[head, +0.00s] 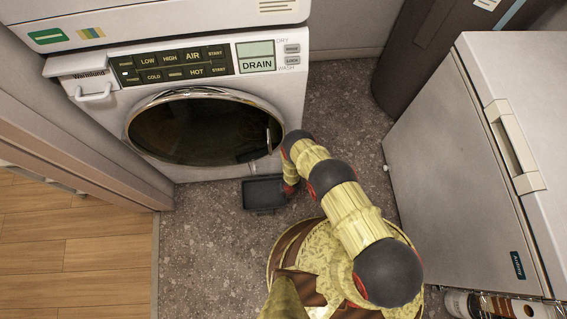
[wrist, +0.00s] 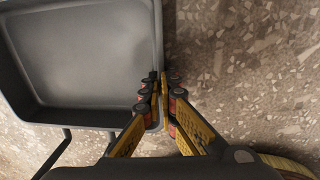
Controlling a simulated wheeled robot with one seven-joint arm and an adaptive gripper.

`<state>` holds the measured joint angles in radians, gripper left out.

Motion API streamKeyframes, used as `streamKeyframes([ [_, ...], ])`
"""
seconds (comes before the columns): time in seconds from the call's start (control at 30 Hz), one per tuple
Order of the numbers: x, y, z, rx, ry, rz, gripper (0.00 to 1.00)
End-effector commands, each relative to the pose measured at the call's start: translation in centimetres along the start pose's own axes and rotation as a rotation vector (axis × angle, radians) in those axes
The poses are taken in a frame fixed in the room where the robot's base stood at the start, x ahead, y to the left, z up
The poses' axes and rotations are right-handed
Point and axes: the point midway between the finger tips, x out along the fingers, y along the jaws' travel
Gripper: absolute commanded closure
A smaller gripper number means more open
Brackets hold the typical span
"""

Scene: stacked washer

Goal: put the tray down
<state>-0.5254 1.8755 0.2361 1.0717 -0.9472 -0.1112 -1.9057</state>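The tray (head: 264,194) is dark grey, shallow and rectangular. It is in front of the washer's lower edge in the head view, and it looks empty. In the wrist view the tray (wrist: 85,55) fills the upper left, roughly level. My gripper (wrist: 161,85) has one finger inside the tray and one outside, closed on its right rim. In the head view my gripper (head: 288,188) is at the tray's right side, partly hidden by my arm. I cannot tell whether the tray's underside touches the floor.
The washer (head: 205,125) has its round door shut and stands just behind the tray. A white chest (head: 460,170) and a dark cylinder (head: 420,50) stand at the right. Speckled floor (head: 205,250) is clear in front of the tray. Bottles (head: 490,305) are at the lower right.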

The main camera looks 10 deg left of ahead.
Motion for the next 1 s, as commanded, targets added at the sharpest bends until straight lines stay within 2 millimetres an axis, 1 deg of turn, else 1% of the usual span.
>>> streamKeyframes([
  [0.03,0.46,-0.07,0.18,0.0,-0.003,0.001,1.0],
  [0.23,0.25,-0.02,0.23,-0.001,-0.004,0.002,1.0],
  [0.37,0.49,-0.06,0.16,-0.001,-0.003,0.001,1.0],
  [0.77,0.48,-0.05,0.18,-0.001,-0.003,0.001,0.77],
  [1.0,0.47,-0.05,0.19,-0.001,-0.003,0.001,0.77],
])
